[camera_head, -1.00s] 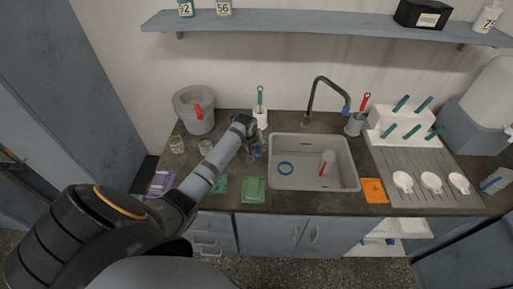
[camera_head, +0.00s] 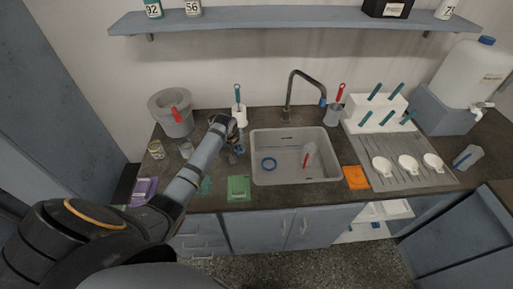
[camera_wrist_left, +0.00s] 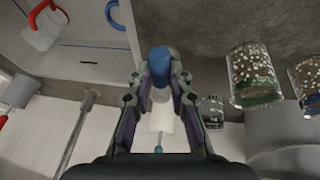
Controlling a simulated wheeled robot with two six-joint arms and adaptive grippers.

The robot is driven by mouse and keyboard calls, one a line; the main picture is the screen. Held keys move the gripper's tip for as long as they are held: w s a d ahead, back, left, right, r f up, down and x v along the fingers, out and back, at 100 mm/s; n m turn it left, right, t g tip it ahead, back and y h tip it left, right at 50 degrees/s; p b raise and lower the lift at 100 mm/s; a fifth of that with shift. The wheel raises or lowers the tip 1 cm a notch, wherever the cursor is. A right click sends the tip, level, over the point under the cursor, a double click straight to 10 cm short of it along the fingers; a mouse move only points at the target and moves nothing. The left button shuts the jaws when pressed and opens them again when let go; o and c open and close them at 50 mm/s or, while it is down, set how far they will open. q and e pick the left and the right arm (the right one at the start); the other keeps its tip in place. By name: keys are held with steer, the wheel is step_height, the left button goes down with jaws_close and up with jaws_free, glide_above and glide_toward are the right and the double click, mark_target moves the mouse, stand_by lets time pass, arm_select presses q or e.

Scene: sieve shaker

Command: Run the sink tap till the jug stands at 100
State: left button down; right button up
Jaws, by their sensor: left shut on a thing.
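The jug (camera_head: 308,157), pale and see-through with a red handle, is in the grey sink (camera_head: 337,160), right of a blue ring (camera_head: 269,164). In the left wrist view the jug (camera_wrist_left: 42,30) is at the top left. The dark tap (camera_head: 289,95) arches over the back of the sink, with a blue part (camera_head: 323,103) near its end. I cannot tell whether water runs. My left gripper (camera_head: 237,150) is above the counter left of the sink, shut on a small blue thing (camera_wrist_left: 159,58); what that is I cannot tell. My right gripper is not in view.
A white brush holder (camera_head: 240,117) stands behind my left gripper. Glass jars (camera_head: 156,149) and a grey bucket (camera_head: 172,116) are to its left. A green pad (camera_head: 238,188) and an orange cloth (camera_head: 356,178) lie in front. A rack (camera_head: 372,115) and a water tank (camera_head: 470,75) are right.

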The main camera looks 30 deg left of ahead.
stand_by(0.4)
arm_select(q)
steer(key=shift+d+r+p, duration=0.2)
steer(key=shift+p, duration=0.3)
steer(key=shift+w+d+n+p, duration=0.2)
steer(key=shift+n+p, duration=0.2)
steer(key=shift+n, duration=0.2)
steer(key=shift+f+y, duration=0.15)
steer(key=shift+y, duration=0.15)
steer(key=shift+w+d+n+g+y+p, duration=0.15)
steer(key=shift+w+d+n+p, duration=0.05)
steer(key=shift+n, duration=0.3)
steer(key=shift+w+d+n+g+y+p, duration=0.15)
steer(key=shift+n+p, duration=0.05)
steer(key=shift+n, duration=0.3)
stand_by(0.5)
